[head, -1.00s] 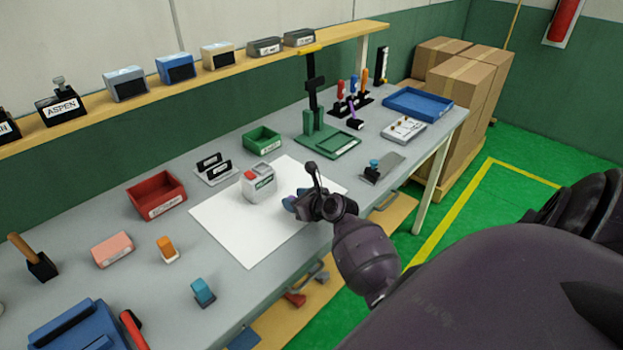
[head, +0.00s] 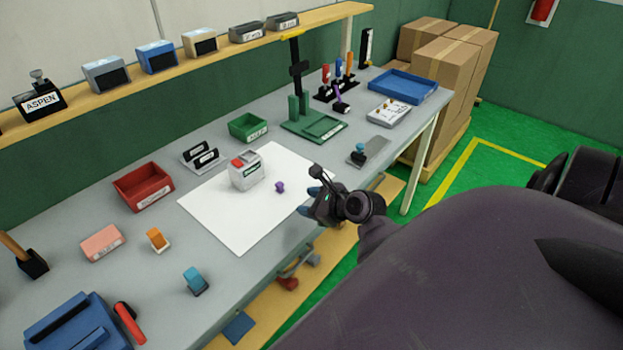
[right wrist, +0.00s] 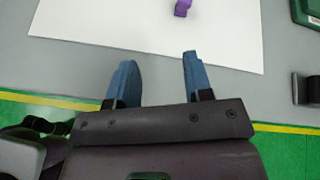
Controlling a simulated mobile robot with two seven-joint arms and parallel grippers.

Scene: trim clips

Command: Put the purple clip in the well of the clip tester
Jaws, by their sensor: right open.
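The small purple clip (head: 280,187) lies on the white sheet, just right of the grey clip tester (head: 246,171), which has a red part on top and a dark green label. The tester's well cannot be made out. The clip also shows at the top of the right wrist view (right wrist: 182,8), beyond the fingertips. My right gripper (head: 312,200) is open and empty near the sheet's right front edge, apart from the clip. Its two blue fingers (right wrist: 155,65) are spread in the right wrist view. My left gripper is not in view.
The white sheet (head: 225,215) is mostly clear. A green fixture (head: 318,127) and a grey plate with a blue knob (head: 368,152) are to the right.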

